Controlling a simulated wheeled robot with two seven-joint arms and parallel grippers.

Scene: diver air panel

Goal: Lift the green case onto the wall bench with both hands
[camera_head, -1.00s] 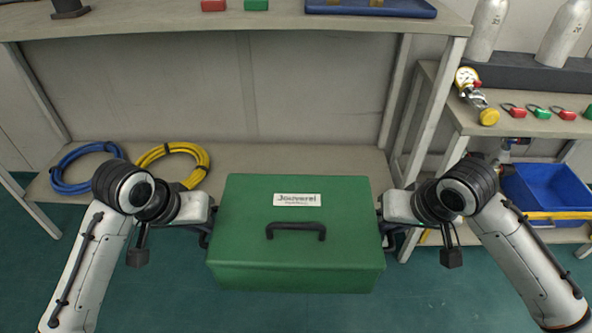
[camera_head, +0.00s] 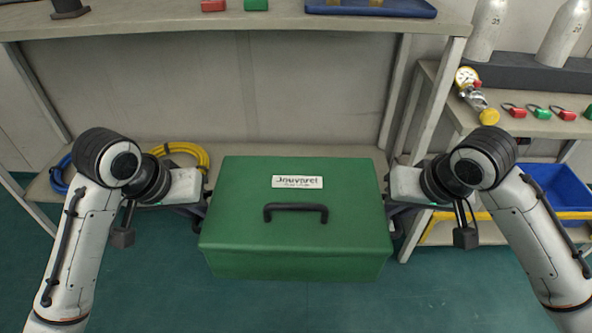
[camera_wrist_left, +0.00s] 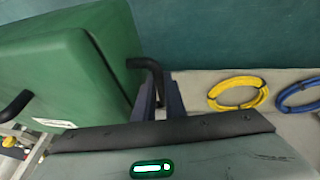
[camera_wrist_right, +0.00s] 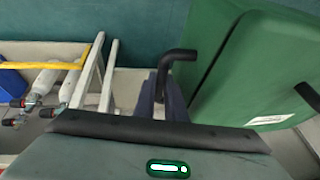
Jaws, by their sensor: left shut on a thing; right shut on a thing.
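The green case (camera_head: 296,240) hangs level between my two grippers, in front of the wall bench (camera_head: 230,30), its lid shut and its black top handle free. My left gripper (camera_head: 203,212) is shut on the black side handle at the case's left end; that handle shows in the left wrist view (camera_wrist_left: 150,72). My right gripper (camera_head: 391,212) is shut on the black side handle at the right end, which shows in the right wrist view (camera_wrist_right: 172,65). The case hides part of the bench's lower shelf (camera_head: 262,147). The wall bench top is above and beyond the case.
On the bench top are a blue tray (camera_head: 400,10), a red block (camera_head: 213,5), a green block (camera_head: 256,4) and a dark stand (camera_head: 68,8). A yellow hose coil (camera_head: 200,152) lies on the lower shelf. A side bench with a gauge (camera_head: 466,77) stands right.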

